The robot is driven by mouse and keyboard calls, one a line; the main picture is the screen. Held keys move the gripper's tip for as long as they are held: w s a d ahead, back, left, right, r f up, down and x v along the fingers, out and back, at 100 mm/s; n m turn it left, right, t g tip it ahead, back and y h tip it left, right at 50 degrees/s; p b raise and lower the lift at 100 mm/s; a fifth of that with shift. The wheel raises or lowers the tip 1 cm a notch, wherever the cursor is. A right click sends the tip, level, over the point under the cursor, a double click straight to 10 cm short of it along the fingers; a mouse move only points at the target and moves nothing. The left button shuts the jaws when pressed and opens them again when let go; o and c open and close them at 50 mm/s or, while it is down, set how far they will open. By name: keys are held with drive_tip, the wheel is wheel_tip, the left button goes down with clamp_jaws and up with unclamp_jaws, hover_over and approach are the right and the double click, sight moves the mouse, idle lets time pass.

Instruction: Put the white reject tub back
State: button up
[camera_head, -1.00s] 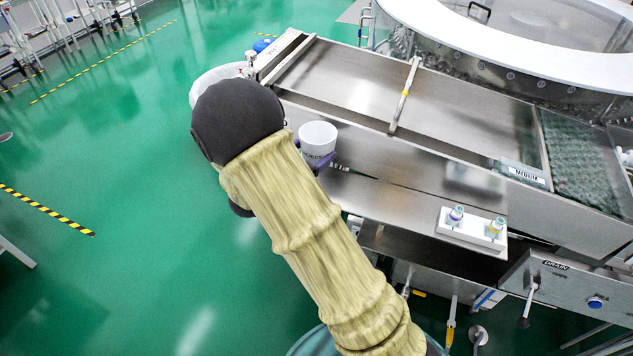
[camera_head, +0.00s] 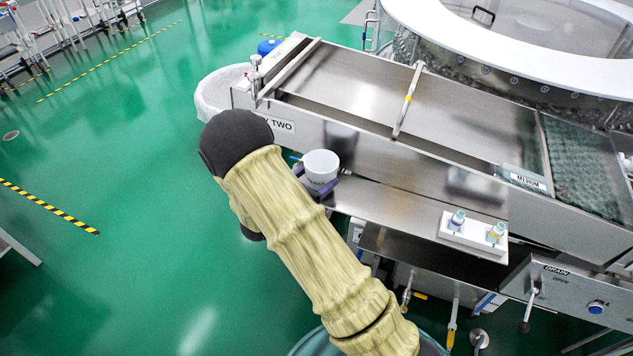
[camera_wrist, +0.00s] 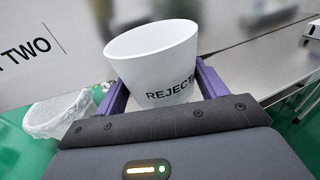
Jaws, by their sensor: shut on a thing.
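The white reject tub (camera_head: 320,167) is held by my gripper (camera_head: 318,187), in front of the steel machine's side. In the wrist view the tub (camera_wrist: 155,60) shows its open rim and the black word REJECT, and leans slightly left. The purple fingers of my gripper (camera_wrist: 160,95) are shut on its two sides. The tub's base is hidden behind the gripper body. In the head view the tub is at the left end of the low steel shelf (camera_head: 385,210); I cannot tell whether it touches the shelf.
A white block with two small vials (camera_head: 473,234) stands on the shelf's right part; the shelf between is clear. A lined bin (camera_head: 215,95) stands at the machine's left end, near a small valve (camera_head: 256,75). A drain panel (camera_head: 575,290) juts out at lower right.

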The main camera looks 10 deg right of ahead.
drive_tip(key=shift+f, duration=1.05)
drive_tip(key=shift+f, duration=0.2)
drive_tip(key=o, duration=1)
drive_tip(key=shift+r, duration=0.15)
drive_tip(key=shift+a, duration=0.1)
drive_tip(key=b+v, duration=0.3)
drive_tip(key=v, duration=0.8)
drive_tip(key=shift+s+a, duration=0.25)
drive_tip(key=shift+a, duration=0.05)
